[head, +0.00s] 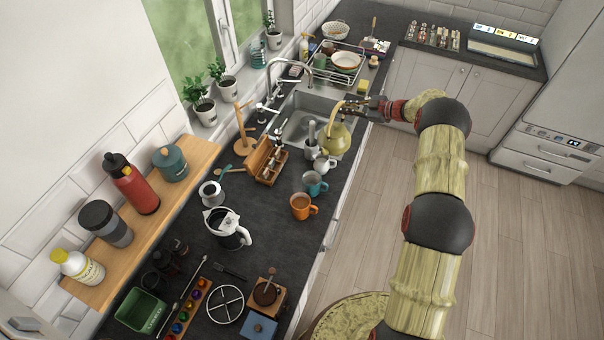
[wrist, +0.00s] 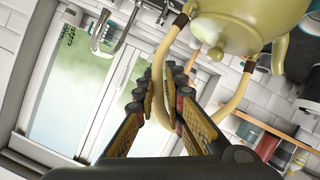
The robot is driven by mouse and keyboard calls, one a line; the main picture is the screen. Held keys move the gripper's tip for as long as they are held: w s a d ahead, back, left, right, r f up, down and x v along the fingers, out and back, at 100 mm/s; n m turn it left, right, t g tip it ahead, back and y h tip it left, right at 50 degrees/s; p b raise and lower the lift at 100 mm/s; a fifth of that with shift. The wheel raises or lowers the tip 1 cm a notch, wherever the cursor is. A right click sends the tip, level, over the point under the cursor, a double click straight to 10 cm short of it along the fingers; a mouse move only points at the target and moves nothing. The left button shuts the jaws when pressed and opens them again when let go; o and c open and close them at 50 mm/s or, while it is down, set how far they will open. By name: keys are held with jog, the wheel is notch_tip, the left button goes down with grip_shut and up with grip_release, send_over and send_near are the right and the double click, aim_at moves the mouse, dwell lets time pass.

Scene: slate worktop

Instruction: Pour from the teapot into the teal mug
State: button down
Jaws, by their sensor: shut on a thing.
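The teapot (head: 337,140) is a round pale yellow-green pot with a tall hoop handle. It looks roughly upright by the front edge of the sink; whether its base is clear of the worktop I cannot tell. My gripper (head: 354,107) is shut on the handle, at its upper part. In the wrist view my fingers (wrist: 168,85) close on the hoop, and the teapot's body (wrist: 240,25) shows at the top, partly cut off. The teal mug (head: 315,183) stands upright on the worktop, nearer the head camera than the teapot. I cannot see what is inside the mug.
A white cup (head: 324,163) stands between the teapot and the teal mug. An orange mug (head: 302,206) stands on the mug's near side. A wooden box (head: 265,162) lies to the left. The sink (head: 299,122) and tap (head: 280,70) are behind. Open floor lies right of the worktop.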

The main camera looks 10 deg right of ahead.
aim_at(330, 123)
jog(key=shift+w+a+r, duration=0.15)
jog(key=shift+w, duration=0.05)
jog(key=shift+s, duration=0.1)
jog(key=shift+r, duration=0.1)
jog(key=shift+s+a+r+n+p, duration=0.35)
jog(key=shift+s+a, duration=0.25)
jog(key=shift+s, duration=0.15)
jog(key=s+a+n+b, duration=0.1)
jog(key=s+a, duration=0.1)
jog(key=s+a+n+t+h+b, duration=0.1)
jog(key=s+a, duration=0.1)
jog(key=s+a+n+t+b, duration=0.1)
jog(key=s+a+b, duration=0.1)
jog(key=shift+r, duration=0.25)
jog(key=shift+s+r, duration=0.2)
jog(key=shift+w+f, duration=0.1)
jog(key=shift+a, duration=0.1)
